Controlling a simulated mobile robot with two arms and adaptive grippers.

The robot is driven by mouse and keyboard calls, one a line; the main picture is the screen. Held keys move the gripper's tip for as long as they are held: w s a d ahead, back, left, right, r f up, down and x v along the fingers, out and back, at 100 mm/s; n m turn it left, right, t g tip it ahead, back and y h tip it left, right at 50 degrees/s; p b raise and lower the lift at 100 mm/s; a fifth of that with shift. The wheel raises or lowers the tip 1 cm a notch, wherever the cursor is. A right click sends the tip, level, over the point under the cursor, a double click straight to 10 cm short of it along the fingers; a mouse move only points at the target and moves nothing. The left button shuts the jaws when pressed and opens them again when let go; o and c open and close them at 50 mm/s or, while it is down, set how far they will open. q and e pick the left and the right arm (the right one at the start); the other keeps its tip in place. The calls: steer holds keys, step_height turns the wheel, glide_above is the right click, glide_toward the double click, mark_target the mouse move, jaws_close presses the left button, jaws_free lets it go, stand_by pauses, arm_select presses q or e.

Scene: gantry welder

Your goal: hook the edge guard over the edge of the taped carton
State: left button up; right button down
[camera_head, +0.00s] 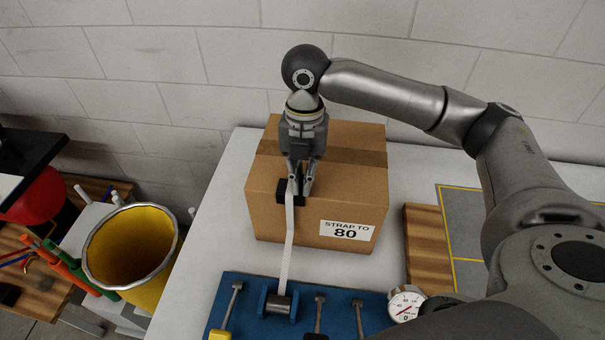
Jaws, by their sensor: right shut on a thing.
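The taped carton (282,215) stands on the white table, with brown tape across its top and a label reading "STRAP TO 80" on its front. The black edge guard (285,197) is at the carton's front top edge, left of the label; whether it is seated on the edge cannot be told. My right gripper (299,191) points down from above the carton and is shut on the edge guard, its fingers hiding part of it. A white strap (288,245) runs from the fingers and guard down the carton's front. My left gripper is not in view.
The strap reaches a dark roller (278,304) on a blue board (257,292) with several levers. A round gauge (405,304) and a wooden block (428,250) lie to the right. A yellow bucket (130,250) stands left of the table. The table left of the carton is clear.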

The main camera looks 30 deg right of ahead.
stand_by(0.3)
steer(key=c, duration=1.5)
jaws_free()
steer(key=r, duration=0.8)
steer(key=w+d+r, duration=0.1)
steer(key=r, duration=0.2)
steer(key=shift+w+r, duration=0.1)
steer(key=shift+r, duration=0.3)
